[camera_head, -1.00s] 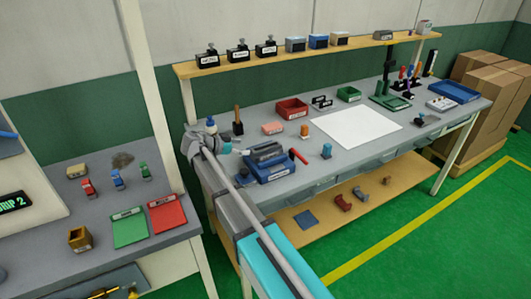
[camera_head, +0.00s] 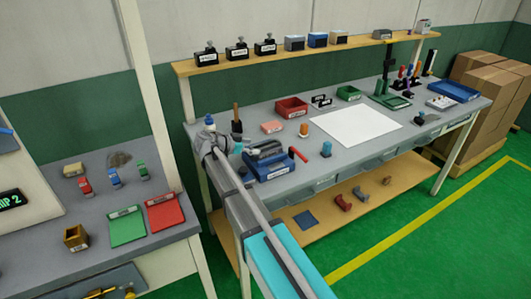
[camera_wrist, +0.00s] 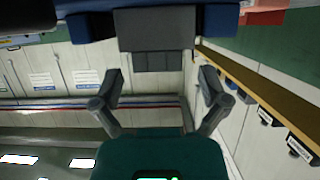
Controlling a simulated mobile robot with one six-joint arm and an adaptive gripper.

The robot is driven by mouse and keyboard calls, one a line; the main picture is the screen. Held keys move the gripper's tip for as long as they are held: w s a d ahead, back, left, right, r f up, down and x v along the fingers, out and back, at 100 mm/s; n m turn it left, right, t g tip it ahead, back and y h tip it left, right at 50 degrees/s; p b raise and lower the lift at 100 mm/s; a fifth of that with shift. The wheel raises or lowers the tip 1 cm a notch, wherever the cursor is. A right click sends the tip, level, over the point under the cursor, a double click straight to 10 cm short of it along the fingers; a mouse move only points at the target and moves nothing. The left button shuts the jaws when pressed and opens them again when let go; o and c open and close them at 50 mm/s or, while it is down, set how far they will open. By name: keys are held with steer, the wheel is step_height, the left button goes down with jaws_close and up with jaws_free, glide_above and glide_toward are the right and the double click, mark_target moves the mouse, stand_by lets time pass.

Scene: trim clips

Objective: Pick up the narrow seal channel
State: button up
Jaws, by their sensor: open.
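Dark grey channel pieces (camera_head: 266,149) lie in a blue tray (camera_head: 283,174) at the left of the workbench. I cannot tell which piece is the narrow seal channel. In the wrist view, a grey piece (camera_wrist: 154,28) with a stepped end juts from the blue tray (camera_wrist: 80,24) at the top of the picture, in line with the gap between my fingers. My gripper (camera_wrist: 160,84) is open and empty, its fingers wide apart short of that piece. In the head view it is beside the tray's left end, partly hidden by my arm.
A bottle with a blue cap (camera_head: 209,121) and a dark holder (camera_head: 236,127) stand behind my arm. A red-handled tool (camera_head: 298,154) and a blue item (camera_head: 326,149) are right of the tray. A white sheet (camera_head: 356,125) covers the bench middle. A shelf (camera_head: 290,50) runs above.

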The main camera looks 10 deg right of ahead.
steer(key=shift+b+x, duration=0.35)
steer(key=shift+x, duration=1)
jaws_close()
steer(key=shift+r+p, duration=0.2)
steer(key=shift+p, duration=0.1)
step_height(320, 180, up, 2)
steer(key=shift+r+p, duration=0.1)
steer(key=shift+p, duration=1)
steer(key=s+d+r+p, duration=0.4)
steer(key=s+r+p, duration=0.6)
steer(key=s, duration=0.3)
steer(key=shift+s+r, duration=0.2)
steer(key=shift+s, duration=0.05)
